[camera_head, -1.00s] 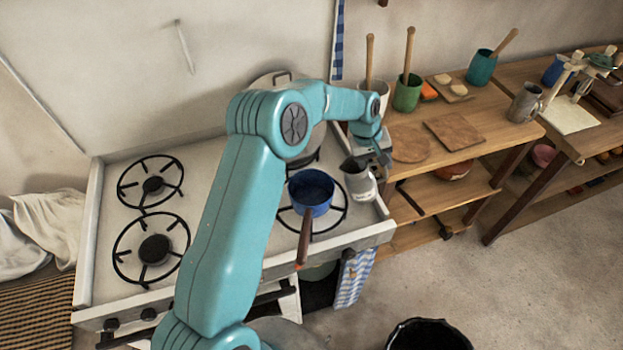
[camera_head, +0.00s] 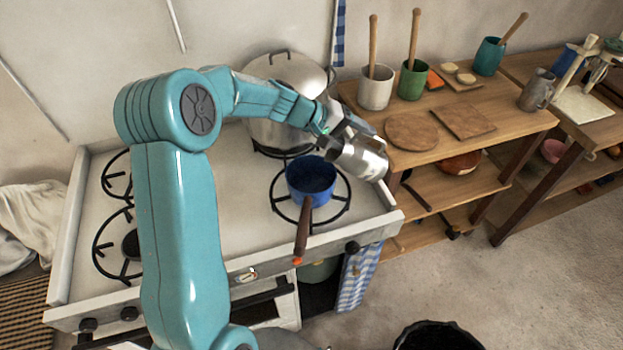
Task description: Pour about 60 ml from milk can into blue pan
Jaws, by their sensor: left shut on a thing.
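The milk can (camera_head: 361,161) is a small grey metal can. My left gripper (camera_head: 345,134) is shut on it and holds it in the air, tipped far over onto its side. The can is just right of the blue pan (camera_head: 311,182), with its left end near the pan's right rim. I see no stream of milk clearly. The blue pan sits on the front right burner, its brown handle (camera_head: 302,236) pointing to the front. The pan's inside looks dark blue, and I cannot tell whether it holds any milk. My right gripper is not in view.
A big lidded metal pot (camera_head: 285,105) stands behind the pan. A wooden shelf table (camera_head: 510,125) to the right bears pots, boards and a grey mug (camera_head: 537,90). A black bin (camera_head: 437,335) stands on the floor in front.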

